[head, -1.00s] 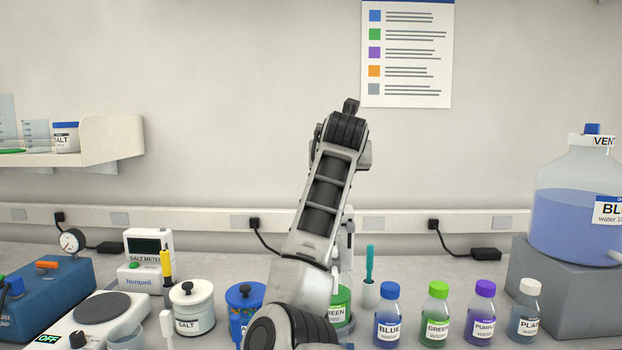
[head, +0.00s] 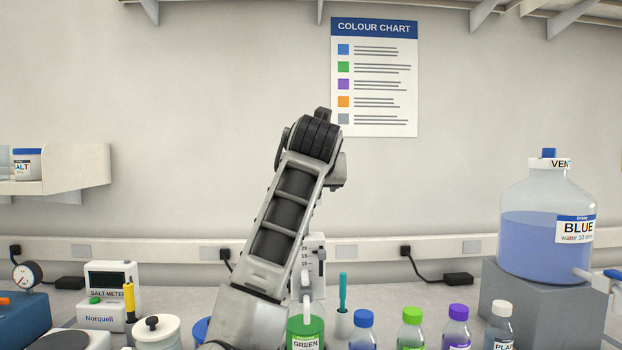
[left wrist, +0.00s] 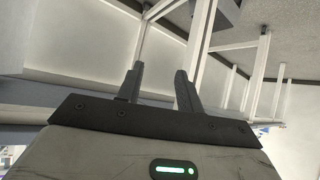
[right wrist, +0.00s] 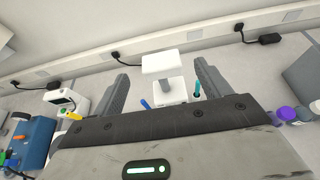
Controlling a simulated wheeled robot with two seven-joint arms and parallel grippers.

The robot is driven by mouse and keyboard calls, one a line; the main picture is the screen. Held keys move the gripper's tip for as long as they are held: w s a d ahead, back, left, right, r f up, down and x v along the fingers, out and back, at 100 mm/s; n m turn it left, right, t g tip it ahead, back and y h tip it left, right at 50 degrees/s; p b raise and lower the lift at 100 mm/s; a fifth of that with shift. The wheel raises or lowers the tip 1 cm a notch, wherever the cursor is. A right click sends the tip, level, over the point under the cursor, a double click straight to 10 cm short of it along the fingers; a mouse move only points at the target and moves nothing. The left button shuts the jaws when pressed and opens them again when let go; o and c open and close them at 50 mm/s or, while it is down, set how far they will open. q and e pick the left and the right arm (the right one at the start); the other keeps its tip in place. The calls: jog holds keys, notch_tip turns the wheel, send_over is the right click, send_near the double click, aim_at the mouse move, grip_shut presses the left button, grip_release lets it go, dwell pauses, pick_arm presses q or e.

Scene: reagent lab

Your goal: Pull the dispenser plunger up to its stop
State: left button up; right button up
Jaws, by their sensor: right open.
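The dispenser (head: 315,268), a white upright body with a graduated scale, stands over the green-labelled bottle (head: 305,335) in the head view. My own arm hides its left side and its top. In the right wrist view the plunger's white block-shaped head (right wrist: 164,62) shows above a short grey rod and the white body (right wrist: 172,93). My right gripper (right wrist: 160,69) is open, with a finger to either side of the plunger head; I cannot tell if either touches it. My left gripper (left wrist: 160,69) is open and empty, away from the bench, and out of the head view.
Capped bottles, including a blue-capped one (head: 362,330), stand right of the dispenser, with a teal-handled tool (head: 343,292) close by. A large blue-water carboy (head: 540,245) sits on a grey block at right. A salt meter (head: 108,290) and a lidded jar (head: 157,333) are at left.

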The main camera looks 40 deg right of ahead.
jog(key=b+v, duration=0.1)
jog(key=v, duration=0.8)
jog(key=shift+s+a+r+b, duration=0.2)
jog(key=shift+s+b, duration=0.1)
jog(key=shift+b, duration=0.1)
